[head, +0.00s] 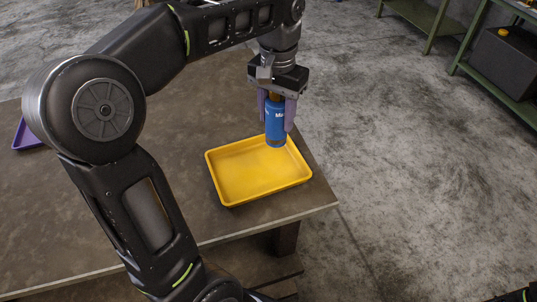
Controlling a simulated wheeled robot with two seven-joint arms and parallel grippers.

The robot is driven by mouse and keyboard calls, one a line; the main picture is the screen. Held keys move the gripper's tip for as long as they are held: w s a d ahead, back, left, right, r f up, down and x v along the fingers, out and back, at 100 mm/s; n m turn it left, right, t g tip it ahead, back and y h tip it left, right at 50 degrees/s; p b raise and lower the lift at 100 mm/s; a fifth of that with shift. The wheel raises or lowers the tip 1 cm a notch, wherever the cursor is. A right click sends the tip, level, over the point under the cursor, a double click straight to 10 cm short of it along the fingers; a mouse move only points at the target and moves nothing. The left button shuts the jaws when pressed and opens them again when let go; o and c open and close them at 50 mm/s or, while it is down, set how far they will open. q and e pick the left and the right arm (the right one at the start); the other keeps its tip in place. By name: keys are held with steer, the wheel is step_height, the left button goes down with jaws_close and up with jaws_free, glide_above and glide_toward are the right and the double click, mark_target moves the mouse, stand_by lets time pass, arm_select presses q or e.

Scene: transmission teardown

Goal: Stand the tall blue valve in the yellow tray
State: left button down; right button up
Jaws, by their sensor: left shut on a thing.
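The tall blue valve (275,126) is upright, held between the purple fingers of my left gripper (277,108). White lettering and a brownish top show on it. The yellow tray (228,189) lies on the table near its right corner and looks empty apart from the valve over its back right part. The valve's lower end overlaps the tray's back inner side in the head view. I cannot tell whether it touches the tray floor or hangs just above it. My right gripper is not in view.
The brown table (180,130) is mostly clear around the tray. A purple tray (27,136) shows in part at the left edge, behind my arm. Green-framed benches (466,45) with a dark box (504,62) stand at the upper right, across open concrete floor (400,150).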

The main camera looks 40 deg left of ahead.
mark_target(276, 143)
arm_select(q)
step_height(276, 143, down, 4)
steer(key=b, duration=0.3)
steer(key=shift+f, duration=0.15)
steer(key=shift+f+p, duration=0.15)
steer(key=shift+p, duration=0.2)
steer(key=shift+f, duration=0.1)
step_height(276, 143, down, 4)
steer(key=shift+r, duration=0.25)
steer(key=shift+f, duration=0.15)
steer(key=shift+f, duration=0.15)
steer(key=c, duration=0.7)
jaws_free()
